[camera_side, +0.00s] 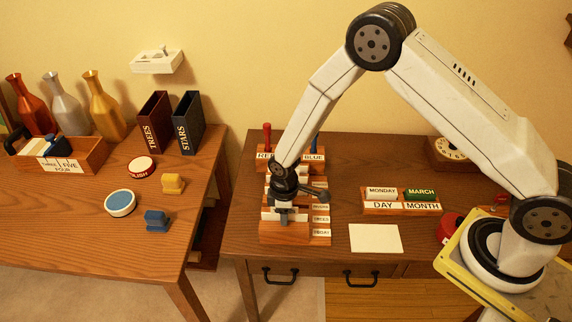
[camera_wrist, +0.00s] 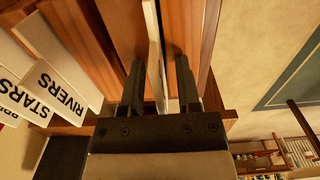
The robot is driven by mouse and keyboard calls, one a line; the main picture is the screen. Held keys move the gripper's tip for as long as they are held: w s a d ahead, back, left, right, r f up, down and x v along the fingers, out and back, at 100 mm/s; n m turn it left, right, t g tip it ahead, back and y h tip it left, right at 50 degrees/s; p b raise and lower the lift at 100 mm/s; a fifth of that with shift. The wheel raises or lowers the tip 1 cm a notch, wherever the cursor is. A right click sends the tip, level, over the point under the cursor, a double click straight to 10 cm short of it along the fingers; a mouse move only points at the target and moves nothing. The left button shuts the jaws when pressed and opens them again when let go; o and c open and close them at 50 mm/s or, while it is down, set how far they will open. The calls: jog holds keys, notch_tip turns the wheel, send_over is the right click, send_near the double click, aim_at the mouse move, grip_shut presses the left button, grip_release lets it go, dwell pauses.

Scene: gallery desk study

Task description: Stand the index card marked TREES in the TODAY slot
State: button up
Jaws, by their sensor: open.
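A wooden card rack (camera_side: 268,240) stands on the right desk, with white cards (camera_side: 270,217) in it and small labels down its right side. The front label (camera_side: 322,232) appears to read TODAY; the others are too small to read surely. My gripper (camera_side: 284,211) points down over the front part of the rack. In the wrist view the gripper (camera_wrist: 160,85) is open, with a white card (camera_wrist: 155,55) seen edge-on between the fingers. Its marking is hidden, so I cannot tell whether it is TREES. Labels STARS (camera_wrist: 30,105) and RIVERS (camera_wrist: 62,98) show at left.
A blank white card (camera_side: 374,238) lies on the desk right of the rack. A DAY/MONTH holder (camera_side: 402,208) stands behind it. The left table (camera_side: 80,220) holds a TREES book (camera_side: 154,122), a STARS book (camera_side: 188,122), bottles and stamps. Bare desk shows around the white card.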

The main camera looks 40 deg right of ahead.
jog(key=shift+r, duration=0.15)
jog(key=shift+r, duration=6)
jog(key=s+d+r+m+t, duration=0.1)
jog(key=s+d+r+m, duration=0.3)
jog(key=s, duration=0.3)
jog(key=s+d+r+m+t, duration=0.1)
jog(key=s+d+r+m, duration=0.3)
jog(key=s+d+m, duration=0.1)
jog(key=shift+s+d+t, duration=0.3)
jog(key=shift+s+d, duration=0.3)
jog(key=shift+s, duration=0.55)
